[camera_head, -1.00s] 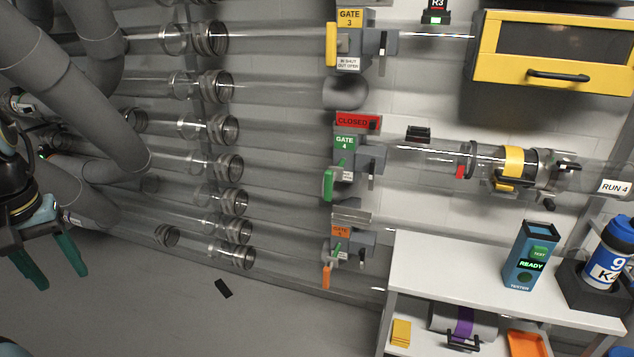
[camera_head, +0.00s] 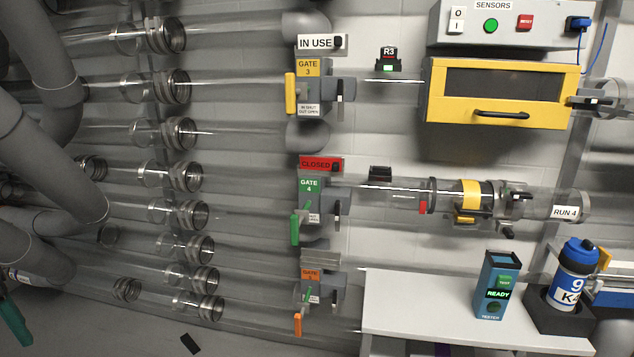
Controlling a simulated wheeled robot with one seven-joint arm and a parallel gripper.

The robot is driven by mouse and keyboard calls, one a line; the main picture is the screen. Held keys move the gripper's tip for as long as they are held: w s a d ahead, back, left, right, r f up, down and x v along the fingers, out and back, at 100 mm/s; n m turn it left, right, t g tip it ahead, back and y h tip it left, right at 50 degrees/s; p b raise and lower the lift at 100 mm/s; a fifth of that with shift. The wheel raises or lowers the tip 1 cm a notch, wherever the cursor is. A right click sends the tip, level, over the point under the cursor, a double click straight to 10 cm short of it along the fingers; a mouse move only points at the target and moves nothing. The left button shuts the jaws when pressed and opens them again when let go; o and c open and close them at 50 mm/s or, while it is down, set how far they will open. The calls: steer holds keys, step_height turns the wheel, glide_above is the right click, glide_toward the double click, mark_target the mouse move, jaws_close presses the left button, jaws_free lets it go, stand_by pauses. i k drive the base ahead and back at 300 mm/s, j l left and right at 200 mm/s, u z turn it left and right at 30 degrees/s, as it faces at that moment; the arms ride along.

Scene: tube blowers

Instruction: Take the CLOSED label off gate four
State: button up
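The red CLOSED label (camera_head: 318,164) sits on top of the gate 4 housing, with a small black knob or clip at its right end. Gate 4 (camera_head: 310,188) has a green plate and a green handle (camera_head: 295,230) hanging down at its lower left.
Gate 3 (camera_head: 308,68) with an IN USE label (camera_head: 315,43) is above, an orange gate (camera_head: 311,275) below. Clear tubes run left. A white bench (camera_head: 420,312) at the lower right holds a tester (camera_head: 496,285) and a blue canister (camera_head: 572,270). A black piece (camera_head: 190,343) lies on the floor.

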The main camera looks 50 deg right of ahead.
mark_target(334, 164)
steer(key=z, duration=1.5)
steer(key=u, duration=0.95)
steer(key=k+l+u, duration=0.15)
steer(key=l+u, duration=0.25)
steer(key=k+l+u, duration=0.15)
steer(key=l+u, duration=0.2)
steer(key=k+l+u, duration=0.25)
steer(key=u, duration=0.15)
steer(key=k+l, duration=0.3)
steer(key=l, duration=0.15)
